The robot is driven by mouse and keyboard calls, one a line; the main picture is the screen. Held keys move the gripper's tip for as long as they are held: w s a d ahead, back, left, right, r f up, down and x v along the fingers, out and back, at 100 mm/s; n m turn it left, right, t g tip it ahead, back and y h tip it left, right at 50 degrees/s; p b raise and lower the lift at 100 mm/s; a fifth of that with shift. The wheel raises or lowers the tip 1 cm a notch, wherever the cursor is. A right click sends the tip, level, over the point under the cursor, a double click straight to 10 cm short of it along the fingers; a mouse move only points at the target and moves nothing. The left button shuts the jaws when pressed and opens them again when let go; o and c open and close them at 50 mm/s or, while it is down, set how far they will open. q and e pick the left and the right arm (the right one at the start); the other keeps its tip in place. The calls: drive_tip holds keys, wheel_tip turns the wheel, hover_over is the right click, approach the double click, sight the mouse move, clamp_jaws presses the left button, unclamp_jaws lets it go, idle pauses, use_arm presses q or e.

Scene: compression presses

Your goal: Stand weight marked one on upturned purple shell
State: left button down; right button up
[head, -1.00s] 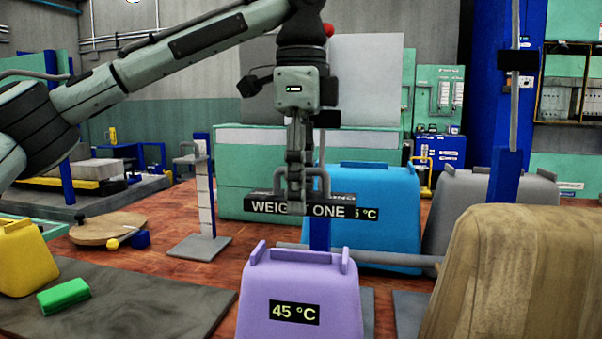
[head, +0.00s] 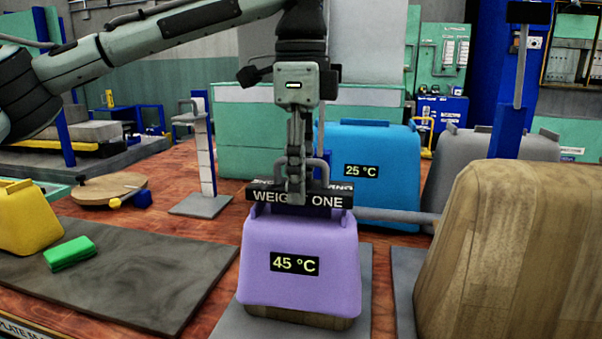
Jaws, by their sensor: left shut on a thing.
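The purple shell (head: 298,240), upturned with a "45 °C" label on its front, sits on a wooden block (head: 300,318) over a grey plate. My left gripper (head: 297,190) points down, shut on the handle of the weight marked one (head: 265,198), a dark bar reading "WEIGHT ONE". The weight is level at the top of the shell and hides most of its top edge. I cannot tell whether it touches the shell. My right gripper is not in view.
A blue shell (head: 385,170) marked "25 °C" and a grey shell (head: 480,150) stand behind. A large wooden block (head: 520,250) is close on the right. On the left are a yellow shell (head: 25,220) and a green block (head: 70,253) on a dark mat (head: 130,280).

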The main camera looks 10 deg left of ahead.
use_arm(q)
drive_tip(key=shift+f, duration=0.6)
idle(0.7)
drive_tip(key=c, duration=0.8)
unclamp_jaws()
drive_tip(key=shift+o, duration=0.6)
drive_tip(key=shift+f, duration=0.2)
wheel_tip(320, 180, up, 12)
drive_tip(key=shift+r, duration=0.15)
wheel_tip(320, 180, down, 12)
drive_tip(key=shift+f, duration=0.1)
drive_tip(key=shift+r, duration=0.25)
drive_tip(key=shift+f, duration=0.1)
